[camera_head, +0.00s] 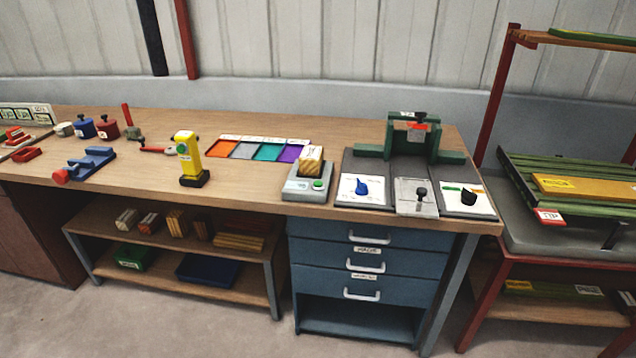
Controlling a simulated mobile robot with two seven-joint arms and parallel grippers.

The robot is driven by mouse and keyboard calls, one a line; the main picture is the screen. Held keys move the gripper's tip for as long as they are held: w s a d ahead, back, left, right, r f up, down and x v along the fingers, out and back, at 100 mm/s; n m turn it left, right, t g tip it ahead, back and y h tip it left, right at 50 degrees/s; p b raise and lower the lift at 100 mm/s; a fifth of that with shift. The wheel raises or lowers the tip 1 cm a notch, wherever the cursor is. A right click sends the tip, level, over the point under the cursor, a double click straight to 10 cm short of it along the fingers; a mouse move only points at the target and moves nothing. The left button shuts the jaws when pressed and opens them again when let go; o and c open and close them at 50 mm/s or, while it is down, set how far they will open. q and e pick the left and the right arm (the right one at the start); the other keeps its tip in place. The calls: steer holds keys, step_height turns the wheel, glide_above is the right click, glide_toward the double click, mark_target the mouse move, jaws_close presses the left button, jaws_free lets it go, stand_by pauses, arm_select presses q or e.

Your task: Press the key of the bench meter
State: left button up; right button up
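A grey box-shaped device (304,190) stands near the front edge of the workbench, right of centre. Neither of my grippers is in view, and nothing touches the grey device's key.
Colored trays (262,150) lie behind the grey device. A panel with a blue knob (362,188), a lever and a black knob lies to its right, before a green frame (410,135). A blue vise (86,163) is at left. Bare bench top lies between the yellow and grey devices.

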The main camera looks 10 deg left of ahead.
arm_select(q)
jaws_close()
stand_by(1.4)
